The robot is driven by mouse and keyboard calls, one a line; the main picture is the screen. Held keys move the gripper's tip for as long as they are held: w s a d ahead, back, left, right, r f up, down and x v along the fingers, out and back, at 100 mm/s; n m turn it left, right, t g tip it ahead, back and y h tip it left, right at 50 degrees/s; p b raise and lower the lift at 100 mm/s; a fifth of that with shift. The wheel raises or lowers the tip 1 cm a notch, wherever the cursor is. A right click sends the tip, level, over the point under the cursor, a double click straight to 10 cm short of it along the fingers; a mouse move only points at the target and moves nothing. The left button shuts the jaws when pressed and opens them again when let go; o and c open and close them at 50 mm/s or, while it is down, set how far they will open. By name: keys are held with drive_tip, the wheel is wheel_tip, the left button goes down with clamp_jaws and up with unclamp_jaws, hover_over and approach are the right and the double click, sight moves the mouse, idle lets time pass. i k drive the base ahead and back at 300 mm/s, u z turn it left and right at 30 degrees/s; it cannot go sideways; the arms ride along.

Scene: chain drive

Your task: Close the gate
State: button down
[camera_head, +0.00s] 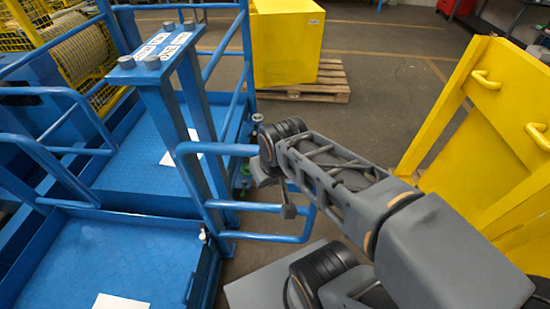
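A blue tubular gate (222,149) stands out to the right from a blue post on the platform's near side, at an angle to the platform edge. Its upper bar runs to the end of my arm, and its lower bar (265,238) shows below the arm. My gripper (275,190) is at the gate's free side, close to the bars. Dark wrist parts cover the upper right corner of the gate. I cannot tell whether the fingers touch or hold a bar. A second blue tubular frame (60,93) is on the platform's left side.
The blue platform floor (110,255) lies left of the gate, with a blue post stand (165,75) behind it. A yellow block (287,45) sits on a wooden pallet (325,85) at the back. Yellow panels with handles (485,80) stand at right. Grey floor between is clear.

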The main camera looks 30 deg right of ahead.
sight(180, 157)
drive_tip(key=u, duration=2)
drive_tip(key=k, duration=0.9)
drive_tip(key=z, duration=1.8)
